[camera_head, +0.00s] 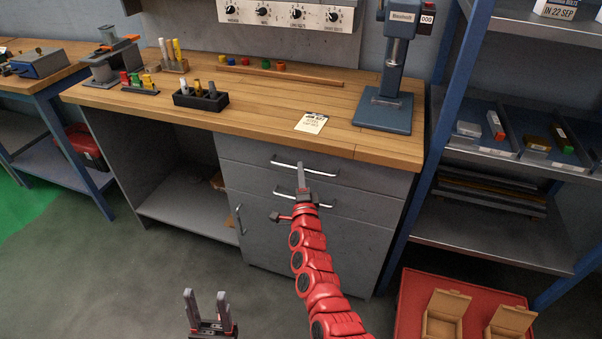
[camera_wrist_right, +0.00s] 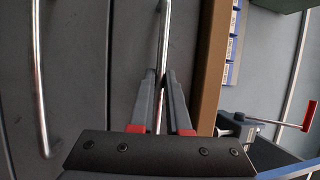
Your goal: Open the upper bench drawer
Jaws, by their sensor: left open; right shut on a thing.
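The upper bench drawer (camera_head: 245,152) is a grey front right under the wooden top, and it looks closed, flush with the cabinet. Its bar handle (camera_head: 325,174) runs across the front. My right gripper (camera_head: 301,168) is shut on this handle, with its fingers partly hiding the bar. In the right wrist view the handle (camera_wrist_right: 164,35) runs between the two fingertips (camera_wrist_right: 162,80). My left gripper (camera_head: 206,296) is open and empty, low in front of the bench and apart from it.
A second handle (camera_head: 325,205) sits just below, also seen in the right wrist view (camera_wrist_right: 40,80). The wooden benchtop (camera_head: 255,120) holds a drill-press-like stand (camera_head: 384,110) and a card (camera_head: 312,123). A blue-framed shelf (camera_head: 437,130) and red cart (camera_head: 412,300) stand right. Floor left is clear.

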